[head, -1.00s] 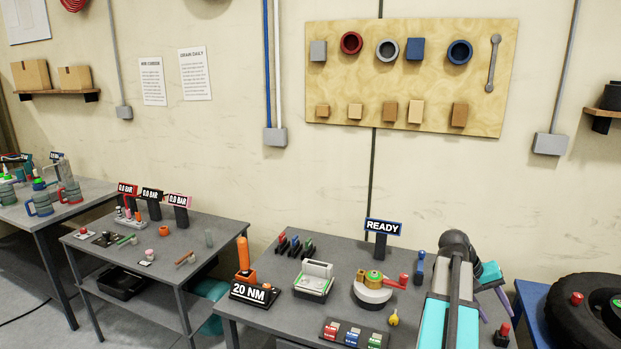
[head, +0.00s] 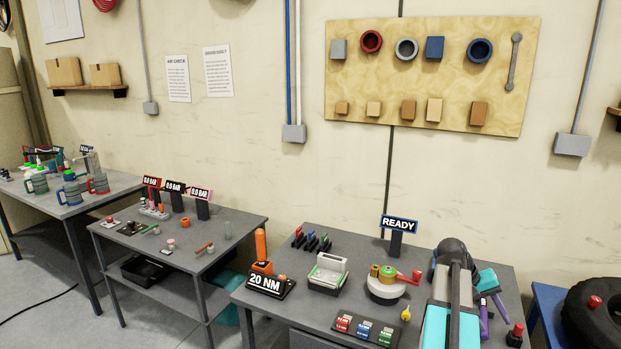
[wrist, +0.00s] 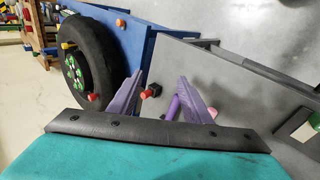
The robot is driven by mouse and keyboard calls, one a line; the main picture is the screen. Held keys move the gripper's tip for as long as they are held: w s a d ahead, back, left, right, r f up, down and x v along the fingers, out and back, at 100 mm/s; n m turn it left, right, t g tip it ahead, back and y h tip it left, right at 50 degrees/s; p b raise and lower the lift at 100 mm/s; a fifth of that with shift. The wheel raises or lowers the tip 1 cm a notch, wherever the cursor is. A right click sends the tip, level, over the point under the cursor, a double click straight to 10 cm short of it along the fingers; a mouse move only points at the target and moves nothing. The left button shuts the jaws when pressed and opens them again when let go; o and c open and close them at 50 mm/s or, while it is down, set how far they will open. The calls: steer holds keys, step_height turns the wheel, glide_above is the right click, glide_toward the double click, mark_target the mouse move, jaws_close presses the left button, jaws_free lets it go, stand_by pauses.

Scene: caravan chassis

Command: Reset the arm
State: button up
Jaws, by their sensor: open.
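My arm (head: 448,300) reaches over the right side of the grey workbench (head: 300,240) in the head view. My gripper (wrist: 160,77) has two purple fingers, set wide apart with nothing held between them. In the head view, my gripper (head: 491,298) is partly hidden behind the arm, near the bench's right side. A red-topped black piece (wrist: 150,91) shows between the fingers in the wrist view, apart from them. A purple cylinder (wrist: 172,108) also shows there; I cannot tell what it belongs to.
The bench holds a READY sign (head: 398,224), a round fixture with a red handle (head: 386,285), a grey-white box (head: 328,272), an orange 20 NM tool (head: 262,250) and a tray of coloured blocks (head: 364,329).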

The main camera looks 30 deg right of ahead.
steer(key=w+a+f+n+y+b, duration=0.1)
steer(key=w+a+f+n+b, duration=0.35)
steer(key=a+f, duration=1)
steer(key=w+a+f+n, duration=0.2)
steer(key=w+a+f, duration=0.5)
steer(key=a+f, duration=0.75)
steer(key=s+a+f+y+b, duration=0.1)
steer(key=s+a+f, duration=0.5)
steer(key=a+f, duration=0.2)
steer(key=s+a+f+n+y+b, duration=0.1)
steer(key=s+a+f+y+b, duration=0.1)
steer(key=s+a+f, duration=0.4)
steer(key=s+a+f+n+g+y+b, duration=0.1)
steer(key=s+a+f, duration=0.5)
steer(key=a+f, duration=0.4)
steer(key=a, duration=0.4)
steer(key=shift+a+f+y, duration=0.3)
steer(key=shift+a+f, duration=0.1)
steer(key=shift+n, duration=0.25)
steer(key=c, duration=0.3)
steer(key=shift+c, duration=0.3)
